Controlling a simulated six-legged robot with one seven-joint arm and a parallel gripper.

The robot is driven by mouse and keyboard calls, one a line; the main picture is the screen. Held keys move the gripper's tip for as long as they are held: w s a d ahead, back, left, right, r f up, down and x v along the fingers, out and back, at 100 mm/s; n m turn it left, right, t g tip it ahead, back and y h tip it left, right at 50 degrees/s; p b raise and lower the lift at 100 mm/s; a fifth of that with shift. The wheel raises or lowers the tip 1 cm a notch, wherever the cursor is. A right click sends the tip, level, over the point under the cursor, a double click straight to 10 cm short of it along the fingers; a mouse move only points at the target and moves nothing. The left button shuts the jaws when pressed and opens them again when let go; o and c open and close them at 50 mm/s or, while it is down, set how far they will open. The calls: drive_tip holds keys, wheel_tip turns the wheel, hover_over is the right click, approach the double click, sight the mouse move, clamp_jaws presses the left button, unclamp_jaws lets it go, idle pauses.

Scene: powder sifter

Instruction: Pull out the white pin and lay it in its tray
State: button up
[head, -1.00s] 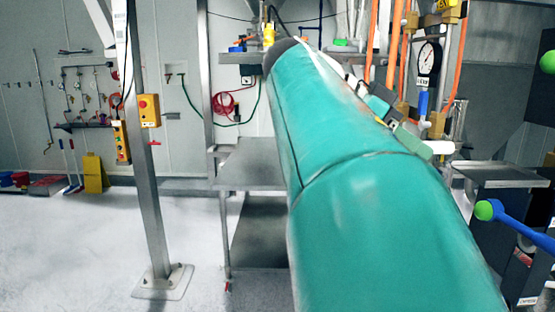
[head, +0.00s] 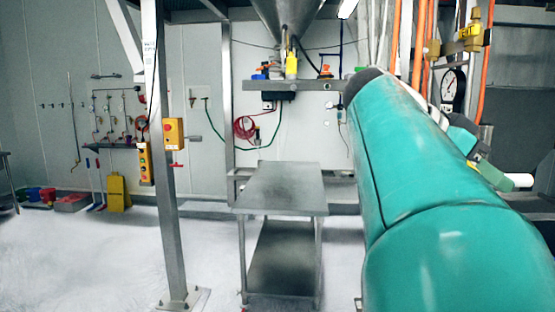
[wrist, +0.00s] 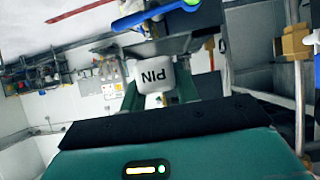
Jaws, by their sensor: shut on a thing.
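The white pin (wrist: 153,76), a pale block lettered PIN, sits between the green fingers of my gripper (wrist: 156,88) in the wrist view. The fingers are shut on it from both sides. In the head view, my gripper (head: 496,177) is at the right edge, beyond my teal arm, and the white pin (head: 520,180) sticks out to its right. No contact between the pin and anything besides my gripper can be made out. I cannot identify the pin's tray in these views; my arm covers much of the right side.
A blue lever (wrist: 155,13) with a green ball crosses the top of the wrist view, close to the pin. A dial gauge (head: 453,87) and orange pipes (head: 421,45) stand behind my arm. A steel table (head: 285,187) is at centre, with open floor left of it.

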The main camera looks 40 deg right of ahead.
sight(520, 177)
drive_tip(key=shift+s+d, duration=0.35)
drive_tip(key=shift+d, duration=0.25)
drive_tip(key=shift+s+d+f, duration=0.15)
drive_tip(key=shift+s+d, duration=0.6)
drive_tip(key=shift+d, duration=0.05)
drive_tip(key=shift+s+d+f, duration=0.1)
drive_tip(key=shift+s+d, duration=0.6)
drive_tip(key=shift+d, duration=0.1)
drive_tip(key=shift+f, duration=0.7)
drive_tip(key=shift+f, duration=0.35)
drive_tip(key=o, duration=1.1)
drive_tip(key=v, duration=1.4)
